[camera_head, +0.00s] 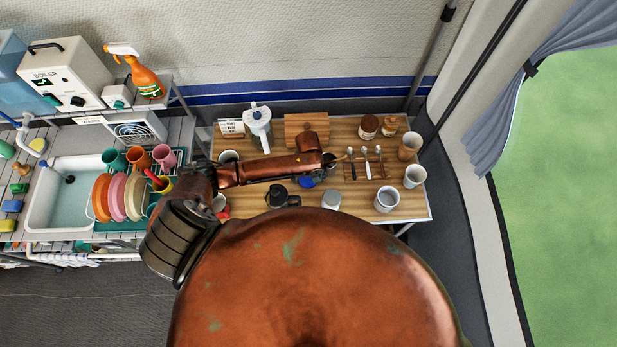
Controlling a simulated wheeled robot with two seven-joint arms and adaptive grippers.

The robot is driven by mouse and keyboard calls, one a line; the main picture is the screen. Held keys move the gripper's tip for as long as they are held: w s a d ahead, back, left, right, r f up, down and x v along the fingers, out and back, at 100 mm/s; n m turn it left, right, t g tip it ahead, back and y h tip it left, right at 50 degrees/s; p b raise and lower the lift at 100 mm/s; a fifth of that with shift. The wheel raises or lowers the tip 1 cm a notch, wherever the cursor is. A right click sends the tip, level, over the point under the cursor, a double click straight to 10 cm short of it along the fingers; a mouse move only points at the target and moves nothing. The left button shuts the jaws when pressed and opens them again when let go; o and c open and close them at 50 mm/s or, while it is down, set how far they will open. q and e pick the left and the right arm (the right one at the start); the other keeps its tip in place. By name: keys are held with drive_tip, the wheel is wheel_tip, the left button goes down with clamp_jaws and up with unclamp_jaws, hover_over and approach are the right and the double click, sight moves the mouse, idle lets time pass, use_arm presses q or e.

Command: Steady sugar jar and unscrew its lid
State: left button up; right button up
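Two small jars stand together at the back right of the wooden table (405,205): a brown-and-white jar (368,127) and a smaller one with a tan top (389,127). Which of them is the sugar jar I cannot tell; no label is readable, and both look upright and closed. My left arm reaches across the table from the left. Its gripper (328,161) is over the middle of the table, to the left of and in front of the jars, apart from them. Its fingers are too small and dark to read. My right gripper is not in view.
Spoons (365,163) lie on a wooden holder just right of the gripper. Cups stand along the right edge, including a white mug (387,199). A white kettle (259,125) and wooden box (306,127) stand behind my arm. A dish rack (128,192) and sink are left.

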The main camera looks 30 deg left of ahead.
sight(308, 179)
use_arm(q)
wheel_tip(308, 179, up, 12)
drive_tip(key=shift+r, duration=0.15)
idle(0.6)
